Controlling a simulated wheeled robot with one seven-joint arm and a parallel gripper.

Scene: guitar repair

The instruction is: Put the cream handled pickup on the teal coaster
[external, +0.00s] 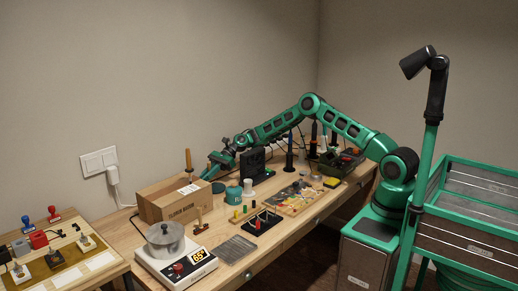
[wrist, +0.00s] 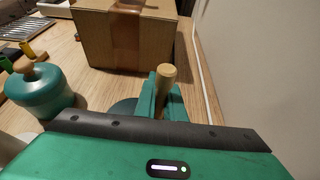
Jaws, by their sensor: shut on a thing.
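My gripper (wrist: 163,92) is shut on a tan wooden handle (wrist: 167,75), which stands up between its green fingers in the wrist view. I take this to be the cream handled pickup; its body is hidden below the fingers and my wrist housing. A dark teal disc, seemingly the teal coaster (wrist: 122,108), shows partly just left of the fingers. In the external view my gripper (external: 208,173) is low behind the box's right end, and the coaster (external: 218,187) lies close beside it. I cannot tell whether the pickup touches the coaster.
A cardboard box (wrist: 125,42) stands just beyond my fingers, with the wall at right. A teal jar with a wooden knob (wrist: 38,88) stands left of the coaster. In the external view a white spool (external: 248,188) and a scale (external: 177,268) also stand on the bench.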

